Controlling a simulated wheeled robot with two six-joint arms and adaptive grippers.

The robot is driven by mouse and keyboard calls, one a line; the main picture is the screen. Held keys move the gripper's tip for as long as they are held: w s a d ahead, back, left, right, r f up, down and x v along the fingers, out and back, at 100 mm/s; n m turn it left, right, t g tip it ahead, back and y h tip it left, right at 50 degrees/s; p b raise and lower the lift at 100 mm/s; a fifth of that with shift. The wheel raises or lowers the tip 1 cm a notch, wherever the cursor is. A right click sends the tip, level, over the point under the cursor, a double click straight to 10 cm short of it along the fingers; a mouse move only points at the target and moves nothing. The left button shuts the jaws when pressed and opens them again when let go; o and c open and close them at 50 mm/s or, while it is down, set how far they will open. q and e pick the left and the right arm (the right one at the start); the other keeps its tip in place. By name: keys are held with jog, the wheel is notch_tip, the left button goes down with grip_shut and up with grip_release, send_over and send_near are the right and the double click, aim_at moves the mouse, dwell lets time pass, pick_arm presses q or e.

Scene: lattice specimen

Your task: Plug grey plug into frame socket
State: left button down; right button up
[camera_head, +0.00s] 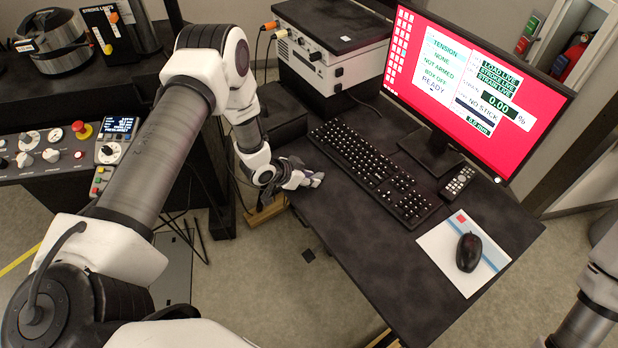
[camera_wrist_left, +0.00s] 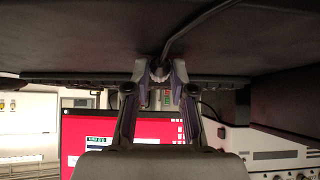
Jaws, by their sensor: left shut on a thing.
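My left gripper (camera_head: 303,180) is at the left edge of the dark desk, near the keyboard's left end. In the left wrist view its fingers (camera_wrist_left: 160,78) are closed together on a small thing. This appears to be the grey plug (camera_wrist_left: 158,71), with a dark cable (camera_wrist_left: 200,28) running up and right from it. The fingers hide most of the plug, and I cannot make it out in the head view. I cannot identify the frame socket with certainty. My right arm shows only at the lower right edge; its gripper is out of view.
The keyboard (camera_head: 375,172), monitor (camera_head: 472,85), remote (camera_head: 457,182) and mouse (camera_head: 468,252) stand on the desk (camera_head: 400,290). A white instrument box (camera_head: 335,70) with an orange connector (camera_head: 270,25) stands behind. A control panel (camera_head: 45,155) is at left. Open floor lies in front.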

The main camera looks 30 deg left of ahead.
pick_arm(q)
jog(key=shift+r+p, duration=1.8)
jog(key=shift+r, duration=0.7)
jog(key=shift+d, duration=0.1)
